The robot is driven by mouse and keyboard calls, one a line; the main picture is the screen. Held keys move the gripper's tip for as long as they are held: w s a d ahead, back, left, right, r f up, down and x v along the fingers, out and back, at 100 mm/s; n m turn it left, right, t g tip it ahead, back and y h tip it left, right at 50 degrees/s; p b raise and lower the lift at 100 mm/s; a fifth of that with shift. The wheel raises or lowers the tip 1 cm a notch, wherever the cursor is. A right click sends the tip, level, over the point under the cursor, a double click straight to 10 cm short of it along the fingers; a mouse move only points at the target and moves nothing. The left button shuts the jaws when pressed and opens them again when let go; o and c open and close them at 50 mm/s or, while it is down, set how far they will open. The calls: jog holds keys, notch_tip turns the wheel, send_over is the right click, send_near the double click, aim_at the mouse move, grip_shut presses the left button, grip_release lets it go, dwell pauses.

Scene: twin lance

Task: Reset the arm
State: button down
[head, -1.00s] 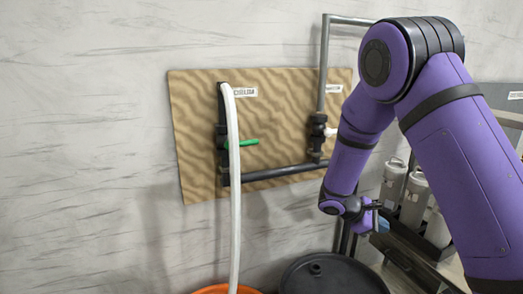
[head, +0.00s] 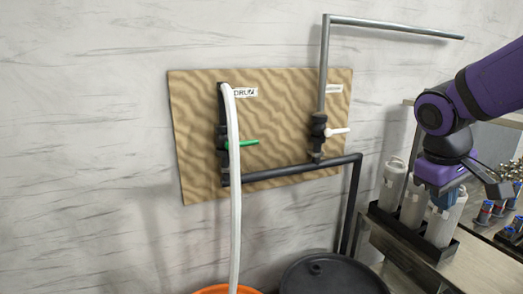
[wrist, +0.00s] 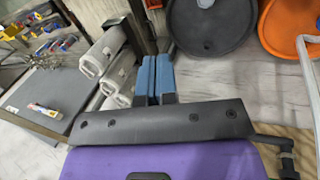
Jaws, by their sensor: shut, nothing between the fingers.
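My purple arm reaches in from the right edge of the head view. My gripper (head: 447,197) is beside the white canisters, in front of them in that picture, and partly hidden by my wrist. In the wrist view my gripper (wrist: 155,68) shows two blue fingertips pressed side by side, with nothing between them.
A wooden wall panel (head: 280,92) carries dark pipes, a green-handled valve (head: 241,143) and a white-handled valve (head: 336,132). A white hose (head: 235,200) hangs to an orange drum (head: 228,290) beside a black drum (head: 333,277). White canisters (head: 391,183) stand in a rack. A workbench (head: 467,262) is at right.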

jog(key=s+a+r+m+t+y, duration=0.1)
jog(key=s+r+t, duration=0.1)
jog(key=s, duration=0.4)
jog(key=s+a+r+m+t+y, duration=0.2)
jog(key=s+r, duration=0.1)
jog(key=s, duration=0.3)
jog(key=shift+s+a+r, duration=0.2)
jog(key=shift+s+a, duration=0.05)
jog(key=shift+a, duration=0.05)
